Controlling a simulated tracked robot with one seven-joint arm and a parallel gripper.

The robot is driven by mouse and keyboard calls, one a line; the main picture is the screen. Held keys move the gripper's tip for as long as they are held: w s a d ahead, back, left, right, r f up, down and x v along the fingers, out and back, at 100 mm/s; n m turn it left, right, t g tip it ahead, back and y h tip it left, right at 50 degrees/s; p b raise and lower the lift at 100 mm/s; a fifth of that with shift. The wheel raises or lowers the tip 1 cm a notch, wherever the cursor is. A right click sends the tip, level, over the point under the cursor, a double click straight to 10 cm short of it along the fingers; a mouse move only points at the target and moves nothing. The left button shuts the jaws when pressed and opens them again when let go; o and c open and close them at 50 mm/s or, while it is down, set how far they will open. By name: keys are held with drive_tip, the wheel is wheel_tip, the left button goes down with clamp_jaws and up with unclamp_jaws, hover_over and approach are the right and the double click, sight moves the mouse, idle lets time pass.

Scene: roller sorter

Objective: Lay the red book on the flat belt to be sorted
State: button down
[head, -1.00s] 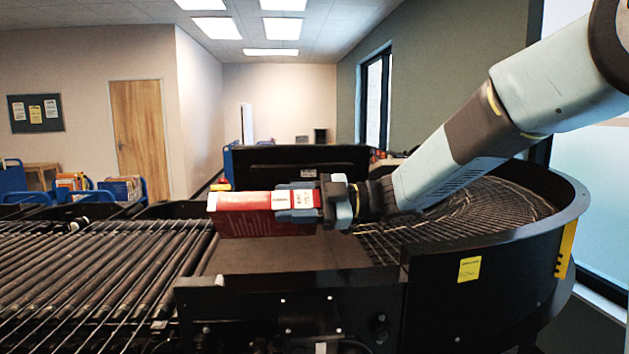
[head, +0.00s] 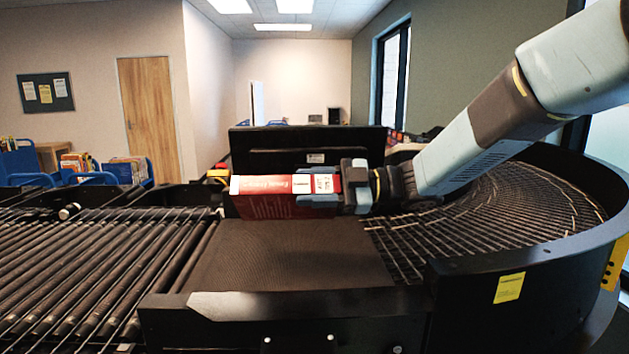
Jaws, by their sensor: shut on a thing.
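The red book (head: 268,202) has a white page edge or spine strip along its top and a white label near its right end. My gripper (head: 335,188) is shut on the book's right end and holds it on edge, roughly level. The book is over the far part of the flat belt (head: 290,262), a dark textured section between the rollers and the curve. I cannot tell whether its lower edge touches the belt. The fingertips are partly hidden against the book.
Straight rollers (head: 90,255) run left of the belt. A curved roller section (head: 490,215) with a black side wall bends away at right. A black panel (head: 305,140) stands behind the book. Blue carts (head: 85,178) with books stand far left. The near belt is bare.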

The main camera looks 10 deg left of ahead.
drive_tip(key=shift+s+f, duration=0.15)
drive_tip(key=shift+f, duration=0.55)
drive_tip(key=shift+a+f, duration=0.1)
drive_tip(key=shift+f, duration=4.3)
drive_tip(key=shift+c, duration=2.4)
unclamp_jaws()
drive_tip(key=shift+v, duration=4.55)
